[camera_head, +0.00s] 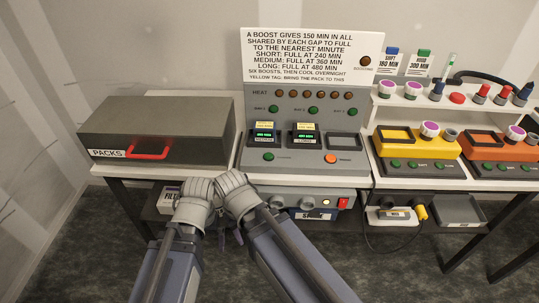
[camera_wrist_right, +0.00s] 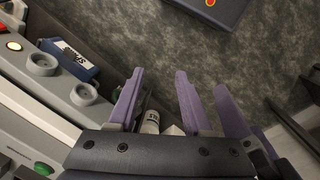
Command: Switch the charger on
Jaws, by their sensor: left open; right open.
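The charger (camera_head: 287,170) is a grey sloped console at the back middle of the bench. Two packs with lit green displays, labelled medium (camera_head: 264,135) and long (camera_head: 305,134), sit in its bays; a third bay (camera_head: 342,140) is empty. A green button (camera_head: 268,157) and an orange button (camera_head: 330,158) are on its front. My left gripper (camera_head: 196,200) is in front of the bench edge, its fingers mostly hidden behind its wrist. My right gripper (camera_wrist_right: 158,98) is open and empty in the right wrist view, beside the front panel's knobs (camera_wrist_right: 42,64).
Below the charger, a panel carries knobs, a lit lamp (camera_head: 327,202) and a red switch (camera_head: 343,203). A grey box marked packs (camera_head: 160,120) stands left. Yellow (camera_head: 418,145) and orange (camera_head: 497,148) stations stand right. A sign (camera_head: 312,55) rises behind.

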